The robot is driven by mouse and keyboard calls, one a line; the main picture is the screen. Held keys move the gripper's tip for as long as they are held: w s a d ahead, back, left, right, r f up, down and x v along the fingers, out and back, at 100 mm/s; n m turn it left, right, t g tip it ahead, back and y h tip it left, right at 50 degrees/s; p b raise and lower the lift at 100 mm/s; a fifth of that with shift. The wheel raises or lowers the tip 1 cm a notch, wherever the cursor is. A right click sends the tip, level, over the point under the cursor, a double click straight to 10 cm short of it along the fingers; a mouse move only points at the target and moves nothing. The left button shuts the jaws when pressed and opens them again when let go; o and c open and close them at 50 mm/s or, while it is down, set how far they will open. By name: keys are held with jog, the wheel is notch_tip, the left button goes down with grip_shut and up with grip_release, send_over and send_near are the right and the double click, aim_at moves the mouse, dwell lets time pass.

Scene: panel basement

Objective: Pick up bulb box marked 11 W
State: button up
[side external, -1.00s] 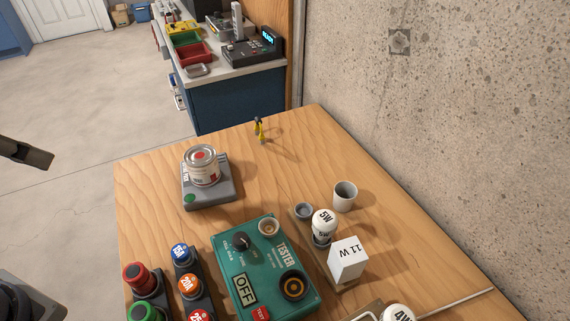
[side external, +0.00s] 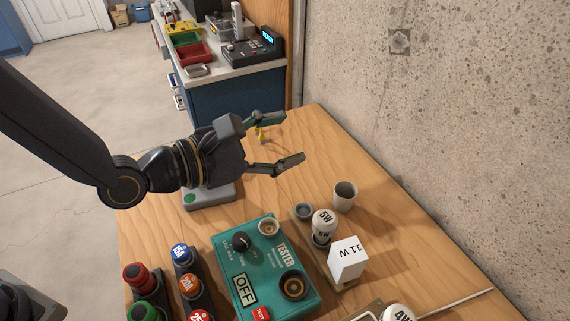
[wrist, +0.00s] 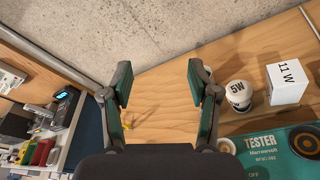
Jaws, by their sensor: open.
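The white bulb box marked 11 W (side external: 347,261) stands upright at the right end of a small wooden holder, next to the white 5W bulb (side external: 324,222). In the wrist view the box (wrist: 287,82) is at the right, with the 5W bulb (wrist: 238,92) to its left. My gripper (side external: 291,137) is open and empty above the far part of the table, up and left of the box in the side view. In the wrist view my gripper's fingers (wrist: 158,83) are spread wide with bare table between them, apart from the box.
The green tester (side external: 262,268) lies left of the box. A grey cup (side external: 344,196) stands behind the 5W bulb. A 4W bulb (side external: 398,312) is in front. A concrete wall (side external: 450,120) borders the table's right. Red, blue and orange fuses (side external: 188,285) stand at front left.

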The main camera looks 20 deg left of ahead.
jog(key=s+d+f+n+g, duration=0.2)
jog(key=s+d+f+n, duration=0.1)
jog(key=s+d+f, duration=0.3)
jog(key=g+h, duration=0.1)
jog(key=g, duration=0.1)
send_near(341, 253)
jog(key=x, duration=0.4)
jog(key=shift+w+d+r, duration=0.1)
jog(key=shift+w, duration=0.15)
jog(key=x, duration=0.7)
jog(key=shift+s+d+f, duration=0.1)
jog(key=shift+d+f, duration=0.15)
jog(key=shift+f, duration=0.15)
jog(key=c, duration=0.9)
jog(key=shift+r, duration=0.15)
